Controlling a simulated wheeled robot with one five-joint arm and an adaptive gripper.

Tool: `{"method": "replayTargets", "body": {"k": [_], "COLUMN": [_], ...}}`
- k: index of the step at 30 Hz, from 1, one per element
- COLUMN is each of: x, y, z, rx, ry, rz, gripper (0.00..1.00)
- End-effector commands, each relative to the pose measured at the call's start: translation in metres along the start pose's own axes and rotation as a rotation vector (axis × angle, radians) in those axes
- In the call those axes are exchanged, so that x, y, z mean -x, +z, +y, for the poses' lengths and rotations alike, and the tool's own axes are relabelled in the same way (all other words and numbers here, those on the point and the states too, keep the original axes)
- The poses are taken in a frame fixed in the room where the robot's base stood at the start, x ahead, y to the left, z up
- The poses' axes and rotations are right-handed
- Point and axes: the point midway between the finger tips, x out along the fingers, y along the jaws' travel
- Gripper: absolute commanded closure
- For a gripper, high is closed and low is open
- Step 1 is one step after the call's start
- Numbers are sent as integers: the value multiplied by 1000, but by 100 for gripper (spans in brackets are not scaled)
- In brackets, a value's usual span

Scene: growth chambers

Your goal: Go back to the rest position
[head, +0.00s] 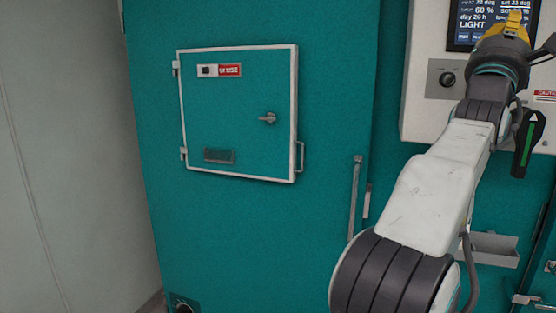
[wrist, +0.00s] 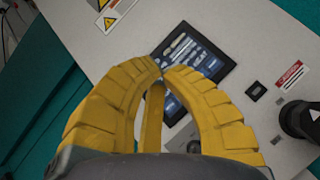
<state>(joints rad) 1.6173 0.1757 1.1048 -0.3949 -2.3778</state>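My gripper (head: 514,24) is at the upper right of the head view, in front of the control panel's screen (head: 468,36). In the wrist view my gripper's (wrist: 161,74) yellow ribbed fingers curve together and their tips meet or nearly meet. Nothing shows between them. The lit screen (wrist: 205,62) lies beyond the fingertips; whether they touch it I cannot tell. My white arm reaches up and away from the lower middle of the head view.
A teal chamber door (head: 330,120) with a closed small hatch (head: 240,125) fills the middle. The pale control panel (head: 424,105) has a round knob (head: 447,79). A black lever (head: 527,145) with a green stripe hangs close beside my arm. A grey wall (head: 65,150) stands left.

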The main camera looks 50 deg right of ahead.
Motion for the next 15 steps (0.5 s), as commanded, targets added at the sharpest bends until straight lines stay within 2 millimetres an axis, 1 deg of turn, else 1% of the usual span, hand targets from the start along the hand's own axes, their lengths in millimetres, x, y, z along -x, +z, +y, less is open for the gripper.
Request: {"method": "replayTargets", "body": {"k": [3,8,11,15], "x": [0,0,1,3], "y": [0,-6,-12,-25], "z": [0,-6,-12,-24], "rx": [-74,-213,-323,-527], "ry": [-5,-32,-62,-134], "rz": [5,27,47,81], "gripper": [100,100,100,100]}}
